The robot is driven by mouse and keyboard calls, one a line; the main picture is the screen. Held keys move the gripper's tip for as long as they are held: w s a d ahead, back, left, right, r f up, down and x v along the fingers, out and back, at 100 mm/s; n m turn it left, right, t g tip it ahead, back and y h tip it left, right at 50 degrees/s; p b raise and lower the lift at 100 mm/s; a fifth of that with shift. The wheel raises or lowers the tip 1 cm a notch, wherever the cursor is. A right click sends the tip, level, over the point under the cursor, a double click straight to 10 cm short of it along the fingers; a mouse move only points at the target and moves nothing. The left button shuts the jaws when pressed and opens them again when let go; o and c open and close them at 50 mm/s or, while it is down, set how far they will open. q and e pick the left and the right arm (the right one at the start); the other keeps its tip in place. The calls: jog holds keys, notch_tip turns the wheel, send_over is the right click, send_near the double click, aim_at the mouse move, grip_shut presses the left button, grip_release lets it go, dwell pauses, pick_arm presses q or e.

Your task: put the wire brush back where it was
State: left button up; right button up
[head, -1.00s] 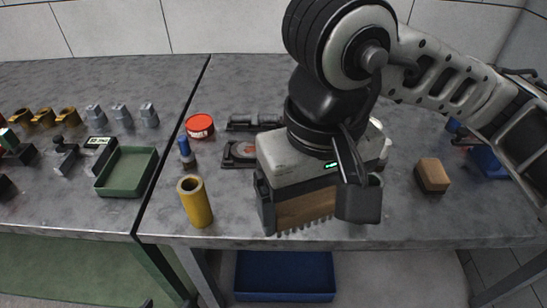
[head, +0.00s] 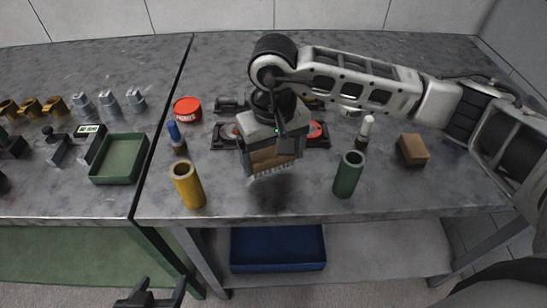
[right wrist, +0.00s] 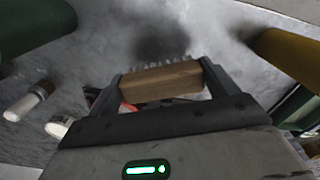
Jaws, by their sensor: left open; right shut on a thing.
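The wire brush (head: 270,160) has a wooden block and a row of bristles pointing down. My right gripper (head: 273,158) is shut on its wooden block and holds it above the right-hand table (head: 300,199), with a shadow on the tabletop below. The right wrist view also shows the brush (right wrist: 160,82) between the two fingers, bristles facing away from the palm. My left gripper (head: 150,296) is open and empty at the bottom edge of the head view, below table height. The arm partly hides the dark fixtures behind the brush.
A yellow cylinder (head: 187,185) and a green cylinder (head: 348,174) stand near the front edge on either side. Behind are a red tin (head: 187,109), blue-capped (head: 176,137) and white-capped (head: 366,132) bottles, and dark fixtures (head: 224,136). A wooden block (head: 413,150) lies right.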

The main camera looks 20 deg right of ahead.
jog(key=shift+s+f, duration=0.1)
jog(key=shift+f, duration=0.95)
